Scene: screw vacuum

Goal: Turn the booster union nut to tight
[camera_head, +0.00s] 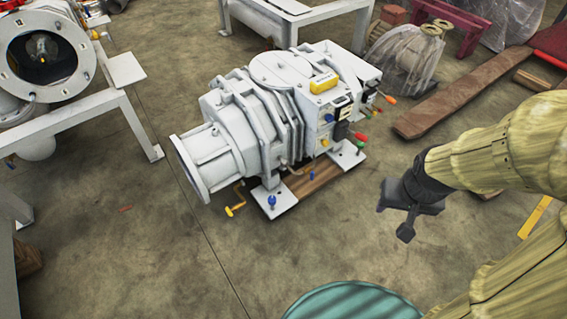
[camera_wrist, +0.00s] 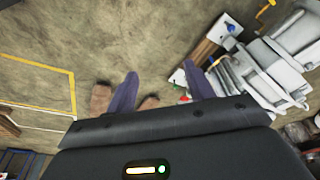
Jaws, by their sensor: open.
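The white vacuum booster machine (camera_head: 250,125) stands on a wooden pallet in the middle of the head view. It also shows tilted at the right of the wrist view (camera_wrist: 265,75). On and around it are a yellow crank-like handle (camera_head: 234,208), a blue knob (camera_head: 272,201), and small red (camera_head: 361,137) and green (camera_head: 360,144) knobs. I cannot tell which part is the union nut. My gripper (camera_head: 392,217) is open and empty, in the air right of the machine and apart from it. Its two fingers (camera_wrist: 163,90) are spread in the wrist view.
A white flanged vessel on a frame (camera_head: 60,110) stands at the left. A plastic-wrapped pump (camera_head: 405,55) and a brown beam (camera_head: 460,95) lie at the back right. A teal ribbed round top (camera_head: 350,302) is at the front.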

